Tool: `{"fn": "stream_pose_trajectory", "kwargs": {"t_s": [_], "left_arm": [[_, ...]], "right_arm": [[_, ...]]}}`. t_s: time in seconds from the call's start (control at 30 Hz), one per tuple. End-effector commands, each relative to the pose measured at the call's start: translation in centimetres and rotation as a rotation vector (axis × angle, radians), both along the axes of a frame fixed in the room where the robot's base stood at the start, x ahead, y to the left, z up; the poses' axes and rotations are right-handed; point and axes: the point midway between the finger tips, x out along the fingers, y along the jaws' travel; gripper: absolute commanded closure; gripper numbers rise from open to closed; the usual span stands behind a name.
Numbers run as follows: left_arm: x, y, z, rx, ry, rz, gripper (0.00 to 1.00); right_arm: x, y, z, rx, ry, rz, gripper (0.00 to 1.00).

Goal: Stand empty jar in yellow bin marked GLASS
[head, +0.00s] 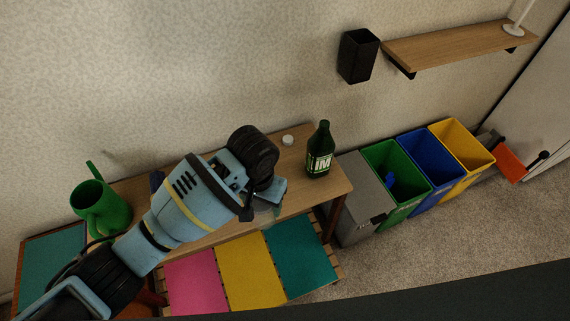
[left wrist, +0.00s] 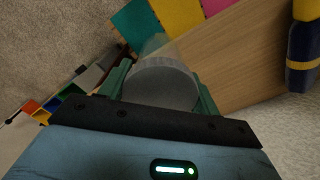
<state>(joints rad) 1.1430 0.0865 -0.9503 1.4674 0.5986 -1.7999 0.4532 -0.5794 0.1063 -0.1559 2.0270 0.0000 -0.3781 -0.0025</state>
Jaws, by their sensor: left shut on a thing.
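My left gripper (head: 272,196) reaches over the wooden table and is shut on a clear glass jar. In the head view the jar (head: 268,214) is mostly hidden behind the gripper. In the left wrist view the jar (left wrist: 162,82) is between the green fingers of the gripper (left wrist: 165,92), with a round grey end towards the camera. The glass looks empty. The yellow bin (head: 462,143) is at the far right end of the row of bins by the wall, well away from the gripper. Its marking is too small to read. My right gripper is not in view.
Blue (head: 432,155), green (head: 388,160) and grey (head: 356,180) bins stand left of the yellow one. A dark bottle (head: 320,155), a small white lid (head: 288,140) and the table (head: 338,182) are nearby. A green watering can (head: 100,208) stands left. Carpet before the bins is clear.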

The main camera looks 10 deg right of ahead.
Motion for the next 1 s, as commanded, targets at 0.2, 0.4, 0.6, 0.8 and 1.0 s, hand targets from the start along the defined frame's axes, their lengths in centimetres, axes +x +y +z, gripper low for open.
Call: {"fn": "stream_pose_trajectory", "kwargs": {"t_s": [0.2,0.4,0.6,0.8,1.0], "left_arm": [[-2.7,5.1,1.4,0.004,-0.008,0.132,0.65],[-7.3,12.3,4.8,0.002,-0.019,0.321,0.65],[-11.2,17.5,8.5,-0.001,-0.019,0.449,0.65],[-13.2,19.6,10.1,0.0,-0.009,0.502,0.65],[-13.5,19.8,9.9,0.0,0.0,0.507,0.65]], "right_arm": [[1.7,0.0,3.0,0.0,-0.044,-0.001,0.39],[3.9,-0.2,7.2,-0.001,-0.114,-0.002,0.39],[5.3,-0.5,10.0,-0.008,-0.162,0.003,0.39],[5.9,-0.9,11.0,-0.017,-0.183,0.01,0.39],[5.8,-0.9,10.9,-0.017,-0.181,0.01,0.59]]}}
